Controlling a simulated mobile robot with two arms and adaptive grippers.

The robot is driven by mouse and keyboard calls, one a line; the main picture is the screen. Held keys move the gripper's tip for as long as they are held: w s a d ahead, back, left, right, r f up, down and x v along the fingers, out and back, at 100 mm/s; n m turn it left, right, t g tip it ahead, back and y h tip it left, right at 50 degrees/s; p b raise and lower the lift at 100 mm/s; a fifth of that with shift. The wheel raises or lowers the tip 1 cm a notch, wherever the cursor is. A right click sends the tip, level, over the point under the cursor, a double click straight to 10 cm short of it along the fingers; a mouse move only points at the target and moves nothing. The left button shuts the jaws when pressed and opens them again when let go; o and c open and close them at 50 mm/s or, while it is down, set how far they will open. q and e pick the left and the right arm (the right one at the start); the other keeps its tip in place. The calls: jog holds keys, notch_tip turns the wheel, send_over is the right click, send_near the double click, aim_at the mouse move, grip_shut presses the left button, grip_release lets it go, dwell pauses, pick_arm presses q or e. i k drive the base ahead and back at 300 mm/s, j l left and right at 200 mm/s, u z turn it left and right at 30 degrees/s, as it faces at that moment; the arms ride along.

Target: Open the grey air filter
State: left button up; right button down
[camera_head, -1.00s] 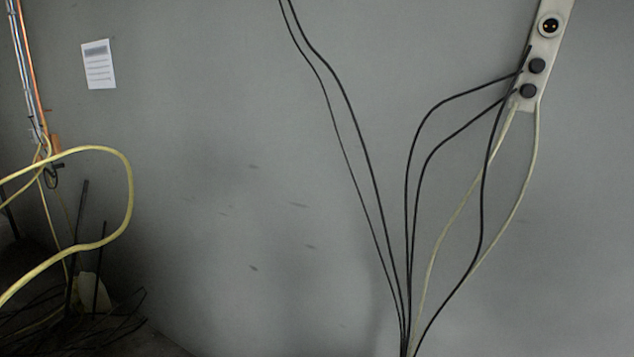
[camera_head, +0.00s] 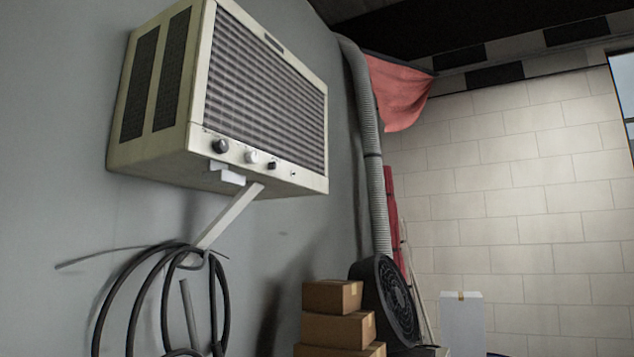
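A beige, box-shaped wall unit (camera_head: 160,152) with a slatted front grille (camera_head: 265,95) hangs high on the grey wall at the upper left of the head view. Knobs (camera_head: 250,156) line the strip under the grille. I cannot tell whether this unit is the grey air filter. The grille lies flat against its front. Neither of my grippers is in view.
Brown boxes (camera_head: 338,328) are stacked at the bottom centre beside a round black fan (camera_head: 395,300) with a grey hose (camera_head: 372,150). Black cable (camera_head: 135,285) hangs in loops on a bracket (camera_head: 228,216). A white box (camera_head: 462,322) stands by the pale block wall (camera_head: 530,215).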

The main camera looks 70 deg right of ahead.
aim_at(217, 174)
jog(key=z, duration=1.8)
